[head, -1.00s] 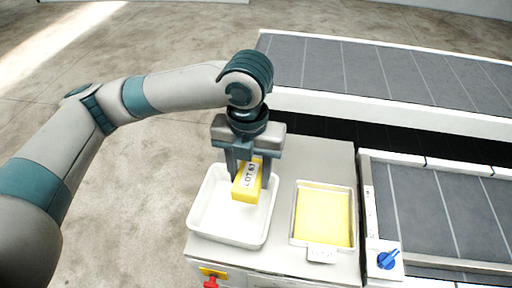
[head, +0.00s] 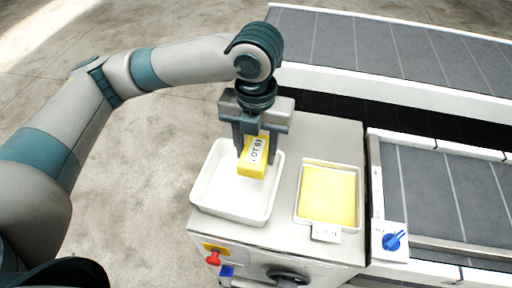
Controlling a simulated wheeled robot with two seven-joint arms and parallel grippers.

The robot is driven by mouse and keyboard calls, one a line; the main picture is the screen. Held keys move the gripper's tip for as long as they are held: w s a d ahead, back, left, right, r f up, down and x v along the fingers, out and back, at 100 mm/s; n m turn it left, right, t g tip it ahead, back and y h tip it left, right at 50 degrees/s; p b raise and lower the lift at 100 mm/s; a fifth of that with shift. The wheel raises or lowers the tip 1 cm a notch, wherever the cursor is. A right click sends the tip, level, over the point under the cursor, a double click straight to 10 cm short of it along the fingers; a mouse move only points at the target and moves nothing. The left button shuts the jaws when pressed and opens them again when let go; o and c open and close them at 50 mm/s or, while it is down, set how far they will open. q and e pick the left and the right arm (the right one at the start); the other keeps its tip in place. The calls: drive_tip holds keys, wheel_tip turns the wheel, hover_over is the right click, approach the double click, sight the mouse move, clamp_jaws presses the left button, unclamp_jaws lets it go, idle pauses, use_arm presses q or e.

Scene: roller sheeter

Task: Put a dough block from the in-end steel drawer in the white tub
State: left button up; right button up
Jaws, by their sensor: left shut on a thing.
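My left gripper (head: 256,143) is shut on a yellow dough block (head: 252,168) with a white label that reads LOT and a number partly hidden by a finger. The block is held over the white tub (head: 216,206), toward its upper right side. I cannot tell whether the block touches the tub floor. The tub is otherwise empty where I see its floor. My right gripper is not in view. No open drawer shows in this view.
A shallow tray with a yellow sheet (head: 328,194) and a small tag stands right of the tub on the grey cabinet top (head: 284,215). A red knob (head: 213,258) and a dark handwheel (head: 288,276) are on the cabinet front. Conveyor belts (head: 440,190) lie to the right and behind.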

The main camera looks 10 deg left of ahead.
use_arm(q)
wheel_tip(320, 180, down, 4)
drive_tip(key=b, duration=0.3)
drive_tip(key=shift+f+b, duration=1.2)
drive_tip(key=shift+f, duration=1.15)
drive_tip(key=o, duration=1.3)
drive_tip(key=shift+r, duration=0.1)
wheel_tip(320, 180, up, 16)
drive_tip(key=b, duration=0.3)
drive_tip(key=shift+r, duration=0.6)
